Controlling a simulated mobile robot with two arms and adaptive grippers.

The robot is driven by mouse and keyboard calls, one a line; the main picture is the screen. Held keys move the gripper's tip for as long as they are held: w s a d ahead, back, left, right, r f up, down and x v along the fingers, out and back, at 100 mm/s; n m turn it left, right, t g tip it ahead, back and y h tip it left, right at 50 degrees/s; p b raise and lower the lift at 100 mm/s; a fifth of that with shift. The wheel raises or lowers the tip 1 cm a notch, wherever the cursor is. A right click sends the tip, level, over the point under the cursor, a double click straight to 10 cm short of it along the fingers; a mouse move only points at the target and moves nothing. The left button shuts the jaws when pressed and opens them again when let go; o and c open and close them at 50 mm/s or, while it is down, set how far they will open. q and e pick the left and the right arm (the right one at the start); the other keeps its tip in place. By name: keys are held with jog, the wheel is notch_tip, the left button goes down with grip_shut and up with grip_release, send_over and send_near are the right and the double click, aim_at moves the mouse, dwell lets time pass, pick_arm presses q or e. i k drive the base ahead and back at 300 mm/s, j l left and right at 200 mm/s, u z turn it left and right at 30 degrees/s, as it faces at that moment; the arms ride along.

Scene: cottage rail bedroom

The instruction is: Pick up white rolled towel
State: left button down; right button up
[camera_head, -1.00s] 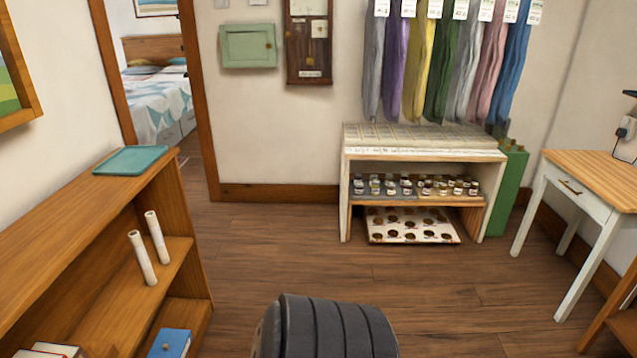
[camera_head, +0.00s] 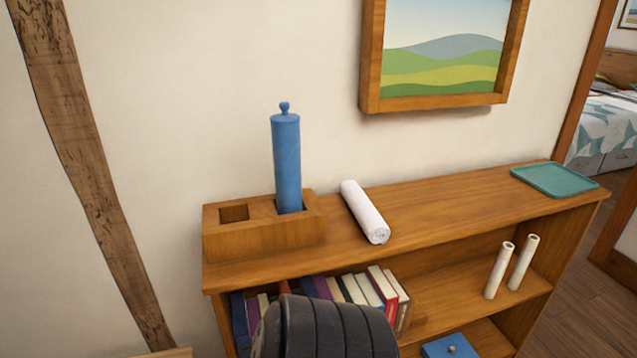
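The white rolled towel (camera_head: 364,212) lies on its side on top of the wooden shelf unit (camera_head: 440,212), near the middle of the picture. Its rolled end faces toward me. It lies just right of a wooden holder block, apart from it. Neither of my grippers shows in the head view, and nothing of mine touches the towel.
The wooden holder (camera_head: 262,240) has an empty square slot and a tall blue cylinder (camera_head: 286,165) standing in it. A teal tray (camera_head: 555,180) lies at the shelf top's right end. Books (camera_head: 365,290) and two white tubes (camera_head: 510,267) stand below. A framed picture (camera_head: 445,55) hangs above.

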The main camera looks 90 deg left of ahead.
aim_at(376, 228)
jog(key=u, duration=2.5)
jog(key=i+l+u, duration=0.1)
jog(key=u, duration=0.25)
jog(key=l+u, duration=0.25)
jog(key=u, duration=0.15)
jog(key=l+u, duration=0.2)
jog(key=u, duration=0.15)
jog(key=i, duration=0.05)
